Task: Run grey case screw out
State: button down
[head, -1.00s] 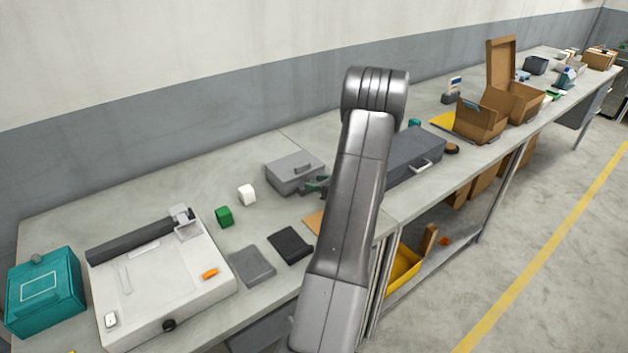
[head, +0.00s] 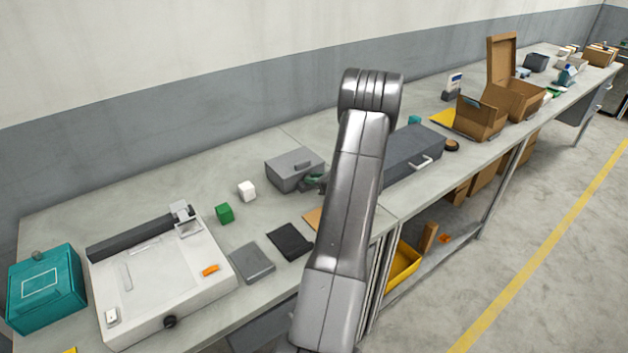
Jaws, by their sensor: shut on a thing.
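My gripper (head: 311,181) is at the case's front right side, partly hidden behind my arm. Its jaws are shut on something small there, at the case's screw. The screw itself is too small and covered to make out, so its depth in the case cannot be told.
A larger dark grey case (head: 413,150) with a pale handle lies right of my arm. A white block (head: 247,191), a green block (head: 225,213) and dark flat pads (head: 290,242) lie to the left. Open cardboard boxes (head: 480,118) stand farther right.

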jog(key=shift+w+d+n+g+y+b, duration=0.1)
jog(key=shift+w+n+g+y+b, duration=0.15)
jog(key=shift+n+g, duration=0.3)
jog(key=shift+d+n+g+y+b, duration=0.1)
jog(key=shift+n+g+y, duration=0.3)
jog(key=shift+g, duration=0.25)
jog(key=c, duration=1.3)
grip_release()
jog(key=shift+r, duration=0.1)
